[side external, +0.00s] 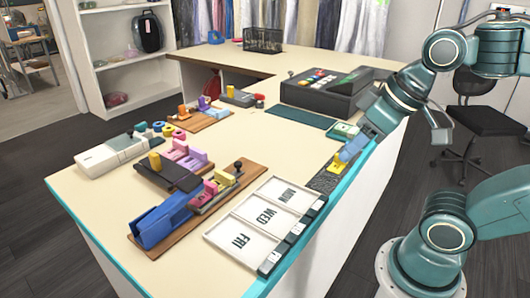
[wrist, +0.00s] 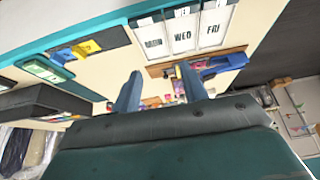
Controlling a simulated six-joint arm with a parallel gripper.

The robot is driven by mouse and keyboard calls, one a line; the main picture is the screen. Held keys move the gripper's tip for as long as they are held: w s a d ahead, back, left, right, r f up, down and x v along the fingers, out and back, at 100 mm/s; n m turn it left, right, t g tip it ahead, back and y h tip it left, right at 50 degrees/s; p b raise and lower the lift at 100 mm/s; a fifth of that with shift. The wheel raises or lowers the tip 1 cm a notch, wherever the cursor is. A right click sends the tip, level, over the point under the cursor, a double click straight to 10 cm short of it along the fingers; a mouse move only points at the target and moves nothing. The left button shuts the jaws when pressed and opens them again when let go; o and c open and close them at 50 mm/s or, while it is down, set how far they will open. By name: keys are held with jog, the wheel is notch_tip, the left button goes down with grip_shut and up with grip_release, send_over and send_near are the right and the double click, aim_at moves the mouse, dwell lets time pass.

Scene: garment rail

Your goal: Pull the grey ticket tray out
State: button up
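My gripper (wrist: 160,88) shows in the wrist view with two blue-grey fingers apart and nothing between them. In the side view my gripper end is over the counter's right edge, and its fingertips are hard to make out. A pale, three-part tray (side external: 209,236) holds cards reading MON, WED and FRI; it also shows in the wrist view (wrist: 247,19). A flat dark grey speckled piece (side external: 323,182) lies beyond it, bearing yellow and blue pieces (side external: 347,157). I cannot tell for certain which is the grey ticket tray. My gripper touches neither visibly.
Wooden boards (side external: 248,173) with coloured blocks, a blue holder (side external: 160,220) and a white device (side external: 108,153) stand on the counter's left. A black register (side external: 320,92) and green mat (side external: 302,117) are farther back. The near-left counter corner (side external: 85,190) is clear.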

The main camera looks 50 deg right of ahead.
jog(key=w+r+m+g, duration=0.2)
jog(key=w+r, duration=0.2)
jog(key=w, duration=0.4)
jog(key=m+g, duration=0.4)
jog(key=m, duration=0.3)
send_over(238, 162)
notch_tip(238, 162, down, 7)
jog(key=shift+s+a, duration=0.1)
jog(key=shift+a, duration=0.05)
notch_tip(238, 162, down, 14)
jog(key=shift+r, duration=0.1)
jog(key=shift+c, duration=0.2)
grip_shut()
